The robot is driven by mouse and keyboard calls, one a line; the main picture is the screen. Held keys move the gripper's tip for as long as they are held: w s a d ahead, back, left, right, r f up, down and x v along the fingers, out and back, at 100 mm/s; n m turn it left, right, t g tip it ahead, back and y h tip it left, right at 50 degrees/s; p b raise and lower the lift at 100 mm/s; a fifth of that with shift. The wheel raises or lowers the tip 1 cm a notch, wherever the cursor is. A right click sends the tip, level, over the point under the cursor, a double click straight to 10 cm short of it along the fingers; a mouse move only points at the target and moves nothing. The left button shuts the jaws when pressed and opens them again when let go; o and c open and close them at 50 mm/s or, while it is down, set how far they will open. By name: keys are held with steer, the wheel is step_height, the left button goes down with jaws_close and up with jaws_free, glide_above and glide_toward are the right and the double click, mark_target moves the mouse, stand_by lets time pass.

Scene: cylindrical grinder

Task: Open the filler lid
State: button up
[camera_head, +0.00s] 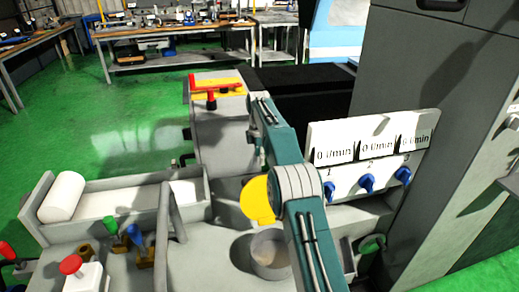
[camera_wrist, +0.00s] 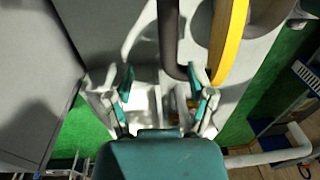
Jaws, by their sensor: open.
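A round yellow disc, which looks like the filler lid (camera_head: 256,200), stands tilted up in the head view, partly hidden behind my arm. A round grey cup-like opening (camera_head: 270,248) sits just below it. In the wrist view the yellow disc (camera_wrist: 229,40) shows nearly edge-on at the upper right. My gripper (camera_wrist: 163,76) is open, with its two fingers apart and nothing held. Its right fingertip is close to the disc's lower edge; I cannot tell whether they touch. My gripper is not clearly seen in the head view.
A panel with blue valve knobs (camera_head: 366,183) stands to the right, before a tall grey cabinet (camera_head: 420,110). Colored levers (camera_head: 135,236) and a red button (camera_head: 71,265) are at the lower left. A dark pipe (camera_wrist: 169,35) runs between my fingers in the wrist view.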

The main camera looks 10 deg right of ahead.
steer(key=shift+w+r, duration=0.15)
steer(key=shift+r, duration=1.7)
steer(key=s+a+r+m+t, duration=0.15)
steer(key=s+r+m, duration=0.4)
steer(key=r, duration=0.75)
steer(key=s+r+m+t, duration=0.2)
steer(key=s+r+m, duration=0.3)
steer(key=s, duration=0.7)
steer(key=s+a+f+m+t, duration=0.1)
steer(key=s+f+m, duration=0.2)
steer(key=s, duration=1.1)
steer(key=s+a+f+m+t, duration=0.1)
steer(key=s+f+m, duration=0.3)
steer(key=s, duration=1)
step_height(320, 180, down, 2)
steer(key=shift+t, duration=0.45)
